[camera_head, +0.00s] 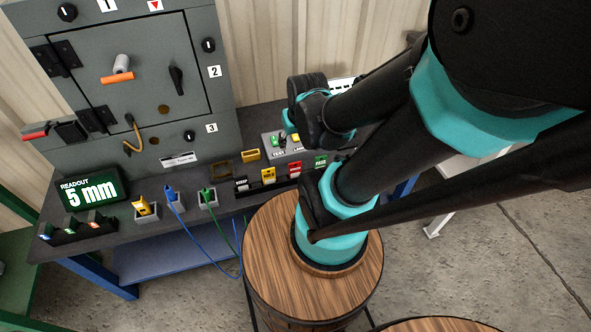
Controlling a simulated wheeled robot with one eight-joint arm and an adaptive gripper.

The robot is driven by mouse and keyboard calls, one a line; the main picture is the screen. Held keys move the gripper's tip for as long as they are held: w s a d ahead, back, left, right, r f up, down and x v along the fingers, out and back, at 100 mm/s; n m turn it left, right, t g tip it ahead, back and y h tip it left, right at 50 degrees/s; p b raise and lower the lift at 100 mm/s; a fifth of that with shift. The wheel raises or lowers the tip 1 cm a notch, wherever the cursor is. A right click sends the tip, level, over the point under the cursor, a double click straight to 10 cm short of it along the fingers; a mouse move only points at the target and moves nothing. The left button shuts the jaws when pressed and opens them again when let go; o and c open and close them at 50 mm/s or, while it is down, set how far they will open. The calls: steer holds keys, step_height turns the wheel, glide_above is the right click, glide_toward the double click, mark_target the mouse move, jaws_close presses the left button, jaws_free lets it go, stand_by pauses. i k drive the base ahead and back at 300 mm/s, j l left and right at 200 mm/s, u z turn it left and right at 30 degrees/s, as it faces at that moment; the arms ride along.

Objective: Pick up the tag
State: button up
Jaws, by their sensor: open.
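Several small coloured tags stand in a row on the dark bench, left of my arm. They are a black one reading KEEP (241,184), a yellow one (268,175), a red one (294,170) and a green one reading PASS (320,161). The picture does not show which of them is the task's tag. My black and teal arm reaches in from the upper right and ends in joints above and beside the row. I cannot make out my gripper's fingers; the arm's own links seem to hide them.
A grey enclosure (190,75) stands at the back left. A readout showing 5 mm (90,192), a yellow piece in a holder (143,205) and plugs with blue (172,198) and green (207,197) cables line the bench. A wooden barrel (275,265) stands in front.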

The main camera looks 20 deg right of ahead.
mark_target(320, 161)
steer(key=k+j+z, duration=0.15)
steer(key=z, duration=0.25)
steer(key=k+z, duration=0.5)
steer(key=z, duration=0.25)
